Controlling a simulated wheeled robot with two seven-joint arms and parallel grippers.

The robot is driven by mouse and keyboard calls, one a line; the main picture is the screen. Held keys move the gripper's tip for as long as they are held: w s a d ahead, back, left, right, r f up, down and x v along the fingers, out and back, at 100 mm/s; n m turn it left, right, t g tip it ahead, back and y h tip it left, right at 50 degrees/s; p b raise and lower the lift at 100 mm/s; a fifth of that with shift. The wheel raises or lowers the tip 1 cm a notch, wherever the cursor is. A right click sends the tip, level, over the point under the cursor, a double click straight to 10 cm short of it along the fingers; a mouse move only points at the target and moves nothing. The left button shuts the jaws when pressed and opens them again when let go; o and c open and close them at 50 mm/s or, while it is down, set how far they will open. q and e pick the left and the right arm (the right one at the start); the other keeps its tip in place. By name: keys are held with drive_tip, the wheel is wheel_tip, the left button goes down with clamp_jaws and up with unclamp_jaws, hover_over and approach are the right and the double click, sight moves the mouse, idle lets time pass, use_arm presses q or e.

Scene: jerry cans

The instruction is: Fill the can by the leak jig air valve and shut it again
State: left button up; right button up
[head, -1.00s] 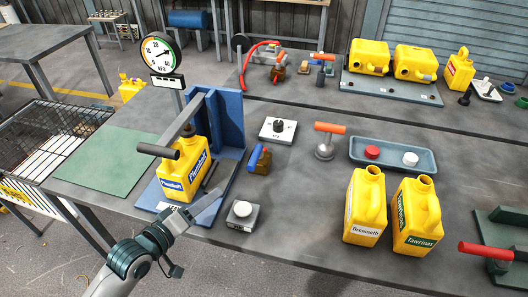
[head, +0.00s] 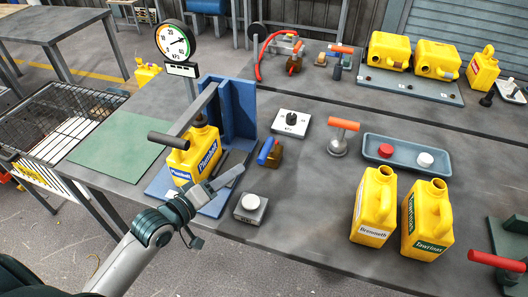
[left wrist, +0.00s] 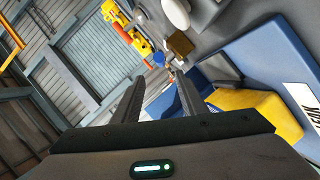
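The blue leak jig (head: 236,108) holds a yellow can (head: 195,152), upright, under its clamp arm with a dark handle (head: 168,140). The round gauge (head: 175,42) stands behind it; its reading is too small to tell surely. An air valve with a brass body (head: 275,157) and a blue lever (head: 265,150) sits right of the jig. My left gripper (head: 238,172) is above the table between can and valve, short of the lever. In the left wrist view its fingers (left wrist: 155,88) are apart and empty, with the blue lever (left wrist: 160,58) beyond the tips. My right gripper is not in view.
An orange-handled tool (head: 340,135), a tray with caps (head: 405,157) and two yellow cans (head: 373,205) stand further right.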

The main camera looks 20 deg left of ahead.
sight(264, 153)
use_arm(q)
drive_tip(key=p+x, duration=0.2)
drive_tip(key=x, duration=1.3)
drive_tip(key=shift+w+p, duration=0.1)
drive_tip(key=shift+p, duration=0.2)
clamp_jaws()
